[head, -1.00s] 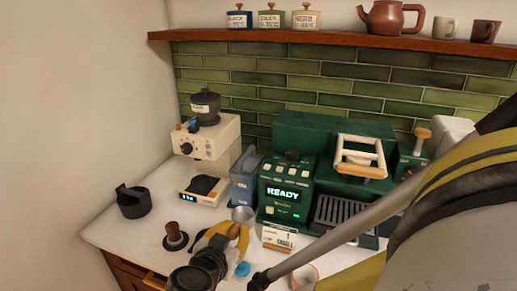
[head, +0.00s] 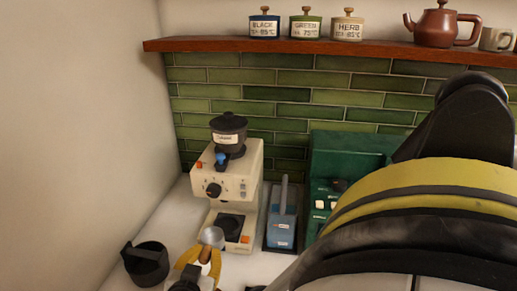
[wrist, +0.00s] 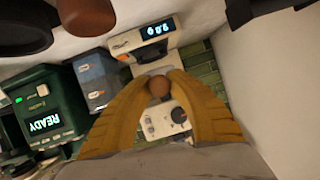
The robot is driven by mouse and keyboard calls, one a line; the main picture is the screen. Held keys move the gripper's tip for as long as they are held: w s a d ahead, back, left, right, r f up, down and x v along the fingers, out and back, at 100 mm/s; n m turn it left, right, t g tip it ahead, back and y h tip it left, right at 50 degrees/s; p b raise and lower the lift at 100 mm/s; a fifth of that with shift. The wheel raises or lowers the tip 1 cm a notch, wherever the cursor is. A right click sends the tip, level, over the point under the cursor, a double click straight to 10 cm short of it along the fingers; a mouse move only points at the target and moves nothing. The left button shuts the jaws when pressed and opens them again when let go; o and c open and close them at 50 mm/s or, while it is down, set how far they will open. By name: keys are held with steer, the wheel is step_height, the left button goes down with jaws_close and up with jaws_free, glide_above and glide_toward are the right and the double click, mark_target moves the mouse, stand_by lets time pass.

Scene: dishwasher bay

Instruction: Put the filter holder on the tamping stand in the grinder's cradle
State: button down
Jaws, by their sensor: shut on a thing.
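My gripper (head: 199,263) has its yellow fingers shut on the filter holder's wooden handle (head: 206,255). The holder's silver basket (head: 212,237) points away from me, in front of the grinder's lower part. In the wrist view the fingers close around the round brown handle end (wrist: 159,87); the basket is hidden there. The cream grinder (head: 212,185) stands behind the holder, with a black hopper on top. A dark part (head: 233,226) sits low at its front; I cannot make out the cradle clearly. The tamping stand cannot be identified in the current views.
A black cup-shaped container (head: 146,264) stands left of the gripper. A blue container (head: 282,216) is right of the grinder, then the green machine (head: 345,160). My arm covers the right side. The wall is close on the left.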

steer(key=shift+w+d+f, duration=0.2)
steer(key=shift+w+d, duration=0.05)
steer(key=shift+w, duration=0.35)
steer(key=w, duration=0.3)
steer(key=w+f, duration=0.1)
steer(key=w, duration=0.6)
steer(key=shift+w+d+f+p, duration=0.2)
steer(key=shift+w+d+p, duration=0.1)
steer(key=shift+w+d, duration=0.1)
steer(key=shift+s+f+b, duration=0.1)
steer(key=shift+f+b, duration=0.6)
steer(key=shift+f, duration=0.05)
steer(key=shift+f+b, duration=0.6)
steer(key=shift+s+f+b, duration=0.1)
steer(key=shift+f+b, duration=0.15)
steer(key=shift+b, duration=0.2)
steer(key=c, duration=1.2)
jaws_free()
steer(key=shift+c, duration=0.2)
